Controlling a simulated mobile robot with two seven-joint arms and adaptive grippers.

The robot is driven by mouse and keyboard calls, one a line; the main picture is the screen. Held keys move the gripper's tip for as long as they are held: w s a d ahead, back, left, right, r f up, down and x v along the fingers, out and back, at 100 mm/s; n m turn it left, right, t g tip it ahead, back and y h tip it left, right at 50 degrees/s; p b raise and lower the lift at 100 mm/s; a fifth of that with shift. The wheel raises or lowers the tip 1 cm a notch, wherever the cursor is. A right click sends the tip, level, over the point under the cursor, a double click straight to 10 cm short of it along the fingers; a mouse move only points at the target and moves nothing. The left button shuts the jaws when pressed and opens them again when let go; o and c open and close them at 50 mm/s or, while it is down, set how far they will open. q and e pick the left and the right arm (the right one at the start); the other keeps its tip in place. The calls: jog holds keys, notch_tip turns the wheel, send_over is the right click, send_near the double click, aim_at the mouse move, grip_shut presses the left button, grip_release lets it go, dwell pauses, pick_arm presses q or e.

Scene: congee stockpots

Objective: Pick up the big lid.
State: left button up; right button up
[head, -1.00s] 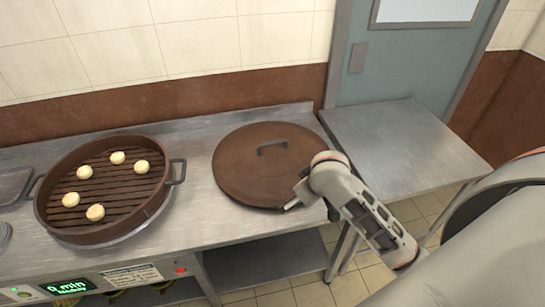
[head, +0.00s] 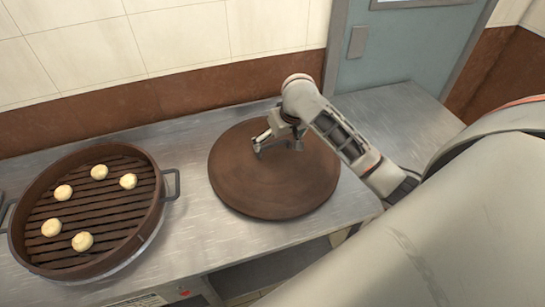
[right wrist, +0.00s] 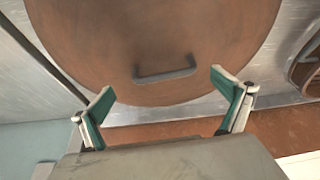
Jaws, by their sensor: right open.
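The big lid (head: 270,185) is a round brown disc lying flat on the steel counter, right of the steamer pot. In the right wrist view the lid (right wrist: 150,50) fills the upper middle, with its dark grey bar handle (right wrist: 165,74) showing whole. My right gripper (head: 275,148) is over the far half of the lid in the head view and hides most of the handle. In the right wrist view the open fingers (right wrist: 162,90) stand wide on either side of the handle, apart from it, with nothing between them. My left gripper is not in view.
A round brown steamer pot (head: 151,225) with a slatted rack and several pale buns stands on the counter (head: 190,235) at left. A tiled wall (head: 180,40) with a brown band is behind. A lower steel table (head: 400,110) is at right.

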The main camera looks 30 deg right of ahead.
aim_at(274, 143)
jog(key=shift+w+a+x, duration=0.1)
jog(key=shift+w+x, duration=0.05)
jog(key=shift+x, duration=1.2)
jog(key=shift+w+a+x, duration=0.15)
jog(key=shift+x, duration=1.2)
jog(key=shift+r, duration=0.15)
jog(key=c, duration=1.6)
jog(key=shift+r, duration=0.1)
jog(key=c, duration=0.4)
jog(key=shift+r, duration=0.1)
